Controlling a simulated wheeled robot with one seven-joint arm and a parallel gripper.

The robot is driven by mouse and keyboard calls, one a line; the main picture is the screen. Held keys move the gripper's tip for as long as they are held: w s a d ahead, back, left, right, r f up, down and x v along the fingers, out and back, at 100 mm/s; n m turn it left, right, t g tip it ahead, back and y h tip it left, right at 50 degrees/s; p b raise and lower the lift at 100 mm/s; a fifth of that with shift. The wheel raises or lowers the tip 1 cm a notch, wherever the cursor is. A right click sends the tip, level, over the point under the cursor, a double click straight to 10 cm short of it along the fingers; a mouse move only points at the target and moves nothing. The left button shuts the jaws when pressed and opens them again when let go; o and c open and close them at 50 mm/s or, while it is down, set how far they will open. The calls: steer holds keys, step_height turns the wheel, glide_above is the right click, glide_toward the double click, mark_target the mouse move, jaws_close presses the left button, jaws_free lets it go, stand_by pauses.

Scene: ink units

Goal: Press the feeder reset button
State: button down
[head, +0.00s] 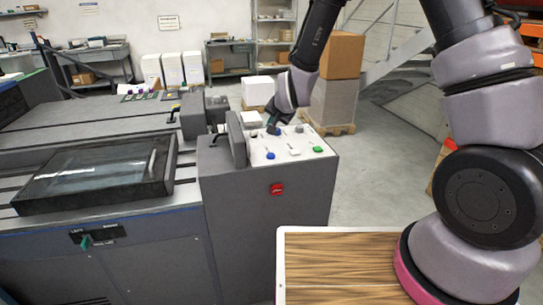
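The control panel (284,143) is the pale sloped top of a grey console (262,205). It carries a blue button (270,155), a green button (318,149), a white part (294,152) and other small controls toward its back. Their labels are too small to read, so I cannot tell which one is the feeder reset button. My gripper (273,129) points down over the back left of the panel. Its fingertips are small and dark, and I cannot tell whether they touch a control or whether they are open. The gripper hides part of the panel's back.
A red button (277,188) is on the console's front. An upright dark part (237,140) stands at the panel's left edge. A machine with a dark framed window (100,172) extends left. A wood-grain surface (340,265) lies in front. Boxes (336,100) stand on a pallet behind.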

mark_target(271, 157)
steer(key=shift+f, duration=4.25)
steer(key=shift+f, duration=0.15)
steer(key=shift+f, duration=0.25)
steer(key=shift+f, duration=0.45)
steer(key=shift+r, duration=0.85)
steer(key=shift+r, duration=2.5)
